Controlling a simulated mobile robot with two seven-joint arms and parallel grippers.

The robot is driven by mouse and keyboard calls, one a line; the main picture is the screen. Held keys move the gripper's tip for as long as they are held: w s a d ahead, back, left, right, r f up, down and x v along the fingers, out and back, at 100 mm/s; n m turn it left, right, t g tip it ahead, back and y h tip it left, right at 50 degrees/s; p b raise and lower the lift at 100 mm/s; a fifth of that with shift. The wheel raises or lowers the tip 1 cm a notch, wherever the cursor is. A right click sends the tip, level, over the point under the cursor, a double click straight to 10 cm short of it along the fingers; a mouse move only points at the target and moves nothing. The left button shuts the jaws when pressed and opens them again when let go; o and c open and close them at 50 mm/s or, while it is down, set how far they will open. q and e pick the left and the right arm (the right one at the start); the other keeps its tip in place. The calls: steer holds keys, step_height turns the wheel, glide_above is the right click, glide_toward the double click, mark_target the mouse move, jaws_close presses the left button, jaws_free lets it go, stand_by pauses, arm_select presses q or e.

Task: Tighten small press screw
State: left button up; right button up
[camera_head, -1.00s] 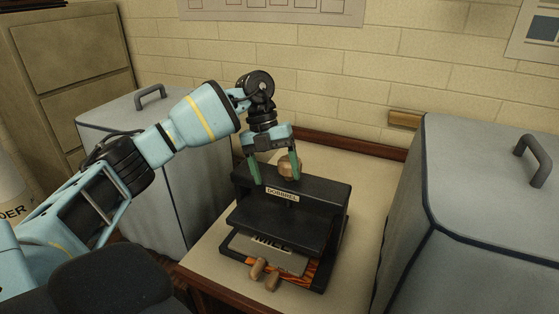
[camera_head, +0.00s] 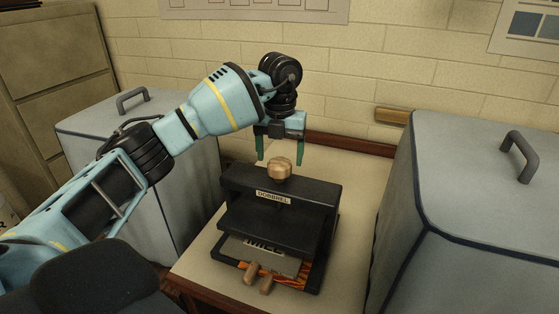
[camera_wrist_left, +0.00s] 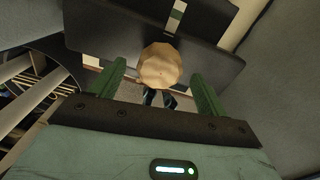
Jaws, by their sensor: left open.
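A small black press (camera_head: 300,192) stands on a pale table, with a round wooden screw knob (camera_head: 279,169) on top of its crossbar. My left gripper (camera_head: 280,160) is open, with green fingers pointing down above and slightly behind the knob, apart from it. In the left wrist view the knob (camera_wrist_left: 160,65) shows between the two spread fingertips of the gripper (camera_wrist_left: 163,75), touching neither as far as I can see. The press crossbar (camera_wrist_left: 90,30) lies beyond it. My right gripper does not show.
Grey covered boxes with handles stand on the left (camera_head: 110,160) and right (camera_head: 480,200) of the table (camera_head: 345,185). A brick wall is behind.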

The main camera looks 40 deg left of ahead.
arm_select(q)
steer(key=shift+f, duration=1.2)
steer(key=c, duration=1)
steer(key=shift+m, duration=0.3)
